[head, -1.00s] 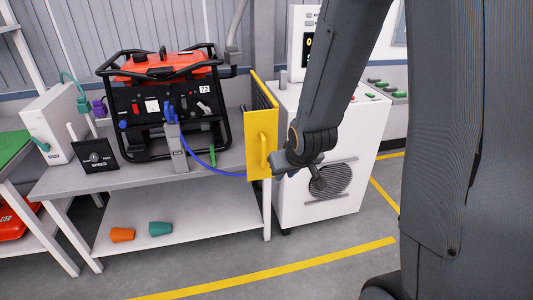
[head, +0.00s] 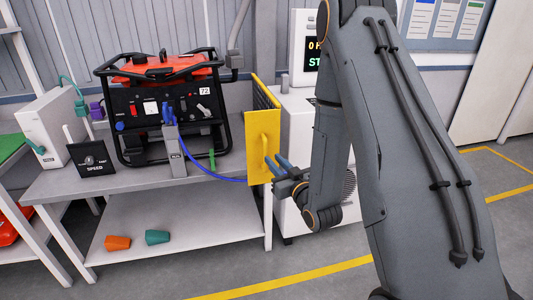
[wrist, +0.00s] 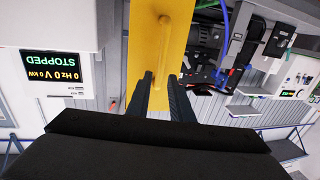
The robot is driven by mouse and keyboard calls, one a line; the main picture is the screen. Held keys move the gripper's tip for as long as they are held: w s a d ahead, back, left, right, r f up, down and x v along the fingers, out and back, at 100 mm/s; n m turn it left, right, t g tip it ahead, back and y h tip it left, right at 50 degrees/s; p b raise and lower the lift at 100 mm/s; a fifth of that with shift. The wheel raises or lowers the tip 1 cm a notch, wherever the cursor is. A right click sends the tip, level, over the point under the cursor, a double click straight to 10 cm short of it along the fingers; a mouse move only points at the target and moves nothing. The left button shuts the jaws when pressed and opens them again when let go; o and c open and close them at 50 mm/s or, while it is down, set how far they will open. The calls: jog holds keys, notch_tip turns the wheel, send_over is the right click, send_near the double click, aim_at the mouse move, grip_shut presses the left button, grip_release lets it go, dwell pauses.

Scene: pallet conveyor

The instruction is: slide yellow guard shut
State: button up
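The yellow guard (head: 264,120) is an upright panel with a yellow bar handle (head: 264,150), at the right end of the grey bench beside the generator. In the wrist view the guard (wrist: 180,20) fills the top middle, with its handle (wrist: 161,45) running lengthwise. My gripper (head: 276,163) is just right of the handle in the head view. In the wrist view my gripper (wrist: 159,77) is open, its two dark fingers apart and pointing at the handle, which lies between their lines. No grip on the handle shows; whether the fingertips reach it is unclear.
A black-framed generator with an orange top (head: 168,100) stands on the bench (head: 90,185). A blue cable (head: 215,175) runs towards the guard. Behind my arm is a white cabinet with a display (wrist: 58,72) reading STOPPED. Orange (head: 117,242) and teal cups (head: 157,237) lie on the lower shelf.

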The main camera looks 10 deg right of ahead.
aim_at(266, 151)
jog(key=w, duration=0.2)
jog(key=w+a+p, duration=0.1)
jog(key=w, duration=0.4)
jog(key=shift+w+a+p, duration=0.2)
jog(key=shift+a+p, duration=0.05)
jog(key=shift+p, duration=0.05)
jog(key=shift+c, duration=0.3)
grip_shut()
